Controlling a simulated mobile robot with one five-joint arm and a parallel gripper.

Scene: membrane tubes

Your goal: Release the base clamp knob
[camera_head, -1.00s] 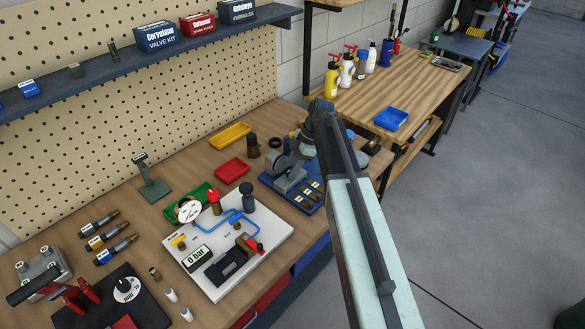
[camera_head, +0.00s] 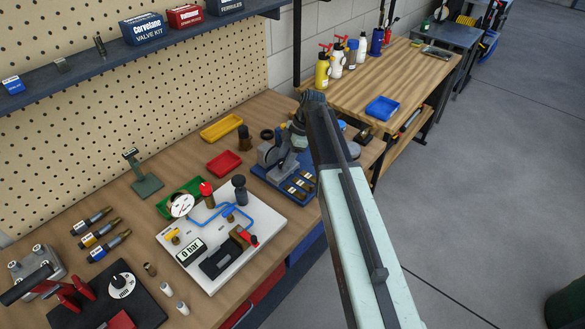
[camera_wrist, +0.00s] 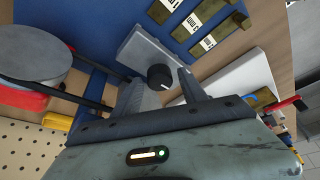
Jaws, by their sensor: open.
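In the wrist view, a small black round knob (camera_wrist: 159,76) with a white mark sits on a light grey block (camera_wrist: 150,50), which I take to be the base clamp knob. My gripper (camera_wrist: 161,80) is open, with one dark finger on each side of the knob. I cannot tell whether either finger touches it. The block stands on a blue base plate (camera_wrist: 182,15), which also shows in the head view (camera_head: 262,172). In the head view, my arm and the fixture hide the knob and fingertips.
Brass parts with white labels (camera_wrist: 208,42) lie on the blue plate beside the block. A large grey round part (camera_wrist: 32,42) is close on the left. In the head view, a white board with a gauge (camera_head: 181,206) and a red tray (camera_head: 224,163) are left of the fixture.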

